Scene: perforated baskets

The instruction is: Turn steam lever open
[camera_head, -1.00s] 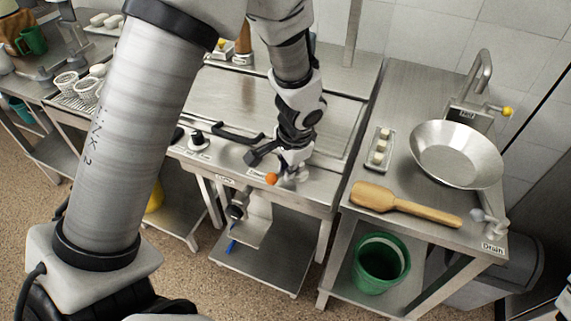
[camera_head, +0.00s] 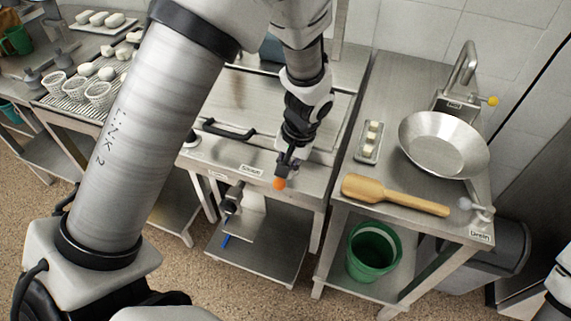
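The orange knob (camera_head: 279,184) at the front edge of the steel cooker (camera_head: 236,158) is what I take for the steam lever's end. A small label (camera_head: 251,170), seemingly reading "Steam", is to its left. My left gripper (camera_head: 284,170) points down just above and behind the knob, its dark fingers seen edge-on. They overlap the lever area, so contact and finger opening cannot be told. The rest of the lever is hidden. My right gripper is out of view; only part of my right arm shows at the right edge.
A black lid handle (camera_head: 229,130) lies left of my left gripper. To the right, a steel table (camera_head: 405,80) holds a wooden paddle (camera_head: 395,195), a metal bowl (camera_head: 444,145) and a small tray (camera_head: 361,155). A green bucket (camera_head: 352,265) stands on its lower shelf.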

